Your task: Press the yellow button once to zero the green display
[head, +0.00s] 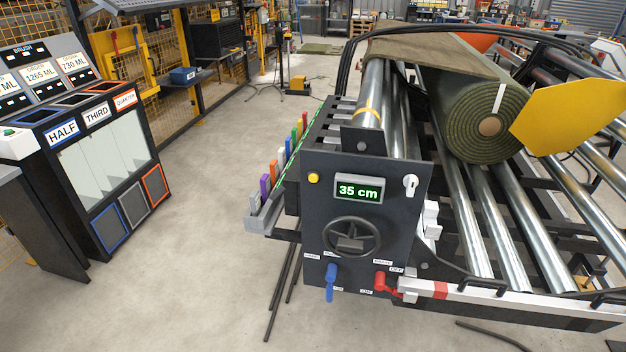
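The yellow button (314,178) sits at the upper left of the dark front panel (333,242) of the roller machine. The green display (359,190) to its right reads "35 cm". A white key-like switch (410,184) is at the panel's upper right. Neither of my grippers shows in the head view, and nothing covers the button or the display.
Below the display are a handwheel (350,236), a blue lever (331,282) and a red lever (381,282). A green turf roll (480,112) lies on the rollers beside a yellow plate (565,117). A labelled cabinet (119,223) stands left. The floor (205,250) between is clear.

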